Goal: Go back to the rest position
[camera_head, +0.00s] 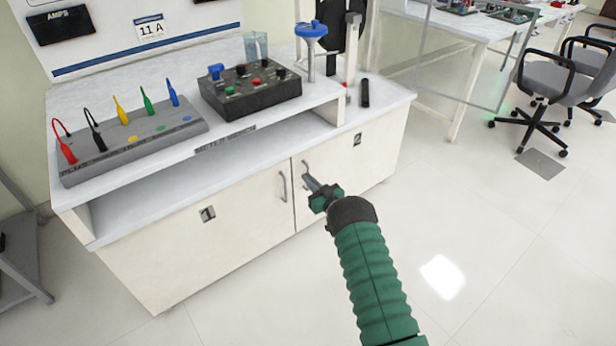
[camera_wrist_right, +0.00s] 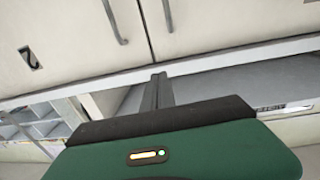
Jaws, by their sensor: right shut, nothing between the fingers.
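My right gripper (camera_head: 310,184) is in front of the workbench's cabinet doors, near the door handle on the right in the head view. Its fingers are shut with nothing between them. In the right wrist view the closed fingers (camera_wrist_right: 157,90) point toward the cabinet. Whether the fingertips are apart from the door handle (camera_head: 284,187) cannot be told exactly, but they hold nothing. My green right arm (camera_head: 372,275) reaches in from the bottom of the head view. My left gripper is not in view.
The white workbench (camera_head: 190,228) carries a grey lead rack (camera_head: 135,140) with coloured probes, a black control box (camera_head: 250,95) and a blue-topped post (camera_head: 311,45). A black cylinder (camera_head: 365,93) stands at its right end. Grey chairs (camera_head: 560,85) stand at right. Floor at lower right is clear.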

